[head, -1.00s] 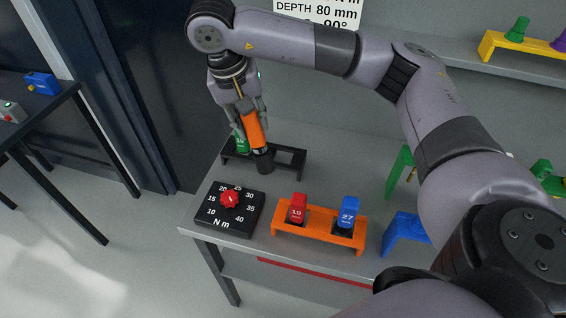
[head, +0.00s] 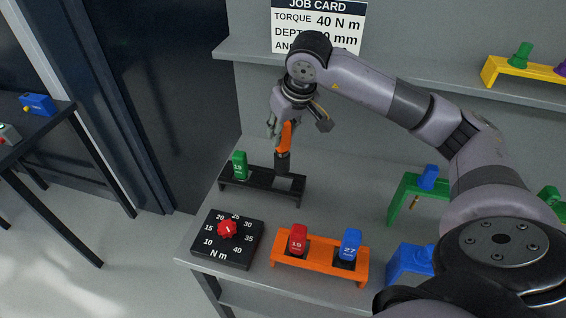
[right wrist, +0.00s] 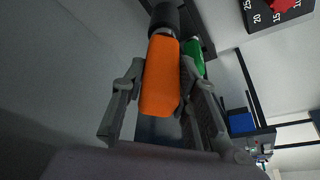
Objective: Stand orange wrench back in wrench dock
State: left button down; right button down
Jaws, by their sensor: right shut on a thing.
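The orange wrench (head: 286,134) has an orange handle and a black lower end, and stands nearly upright. My right gripper (head: 284,122) is shut on its handle. The right wrist view shows the orange handle (right wrist: 161,78) between the fingers (right wrist: 155,95), the black end pointing away. The black rack (head: 234,184), which looks like the wrench dock, stands on the bench below. A green piece marked 15 (head: 239,165) stands in its left part. The wrench's black end is over the rack's right part; I cannot tell whether it touches. My left gripper is not in view.
A black torque dial box (head: 216,253) with a red knob (head: 227,229) stands in front of the rack. An orange rack (head: 318,264) holds a red 19 piece (head: 298,240) and a blue 27 piece (head: 350,244). A green stand (head: 402,196) is to the right. A shelf (head: 420,82) runs behind.

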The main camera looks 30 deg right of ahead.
aim_at(285, 158)
notch_tip(285, 158, down, 7)
jog(key=shift+d+f+p, duration=0.1)
jog(key=shift+p, duration=0.45)
notch_tip(285, 158, down, 4)
jog(key=shift+r+p, duration=0.2)
jog(key=shift+p, duration=0.25)
jog(key=c, duration=1.2)
grip_release()
jog(key=shift+c, duration=0.2)
jog(key=shift+r, duration=0.5)
jog(key=b+v, duration=0.2)
jog(key=v, duration=0.9)
jog(key=shift+s, duration=0.15)
jog(key=shift+f, duration=0.1)
